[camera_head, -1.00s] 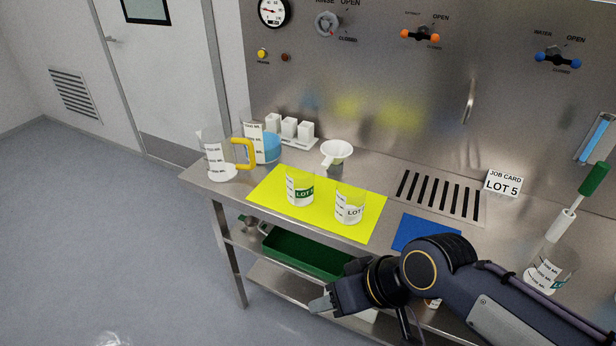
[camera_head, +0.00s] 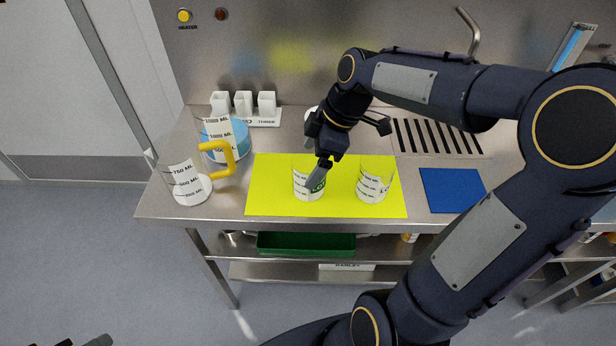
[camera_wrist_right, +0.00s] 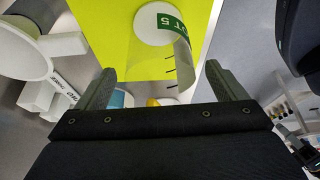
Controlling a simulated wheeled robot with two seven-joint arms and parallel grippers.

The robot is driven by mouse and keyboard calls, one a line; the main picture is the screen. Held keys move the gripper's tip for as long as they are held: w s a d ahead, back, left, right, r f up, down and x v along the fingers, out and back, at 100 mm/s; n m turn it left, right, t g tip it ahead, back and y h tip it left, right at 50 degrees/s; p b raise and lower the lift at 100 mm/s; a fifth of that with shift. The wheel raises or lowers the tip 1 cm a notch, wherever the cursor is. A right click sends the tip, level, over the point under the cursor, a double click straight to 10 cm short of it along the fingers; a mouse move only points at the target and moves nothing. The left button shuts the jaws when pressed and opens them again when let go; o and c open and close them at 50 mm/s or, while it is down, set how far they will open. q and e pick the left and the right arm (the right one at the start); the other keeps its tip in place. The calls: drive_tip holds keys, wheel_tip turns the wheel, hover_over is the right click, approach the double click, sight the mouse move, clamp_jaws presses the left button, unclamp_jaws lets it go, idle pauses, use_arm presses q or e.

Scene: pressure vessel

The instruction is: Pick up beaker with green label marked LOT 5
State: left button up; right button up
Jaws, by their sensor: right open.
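The beaker with the green label (camera_head: 308,186) stands upright on the yellow mat (camera_head: 268,200). Dark tips at the bottom left edge of the head view may be my left gripper (camera_head: 84,342).
A second beaker (camera_head: 375,184) stands close to the right on the mat. A large jug with a yellow handle (camera_head: 186,185), a blue-filled vessel (camera_head: 226,140) and white blocks (camera_head: 243,102) stand left. A funnel (camera_wrist_right: 24,52) is near the gripper. A blue mat (camera_head: 450,190) lies clear.

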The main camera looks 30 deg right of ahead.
sight(309, 167)
drive_tip(key=shift+d+x, duration=0.2)
drive_tip(key=shift+x, duration=1.05)
drive_tip(key=shift+a+f, duration=0.2)
drive_tip(key=shift+f, duration=0.25)
drive_tip(key=shift+c, duration=0.2)
drive_tip(key=c, duration=1)
drive_tip(key=shift+r, duration=0.15)
drive_tip(key=shift+c, duration=0.2)
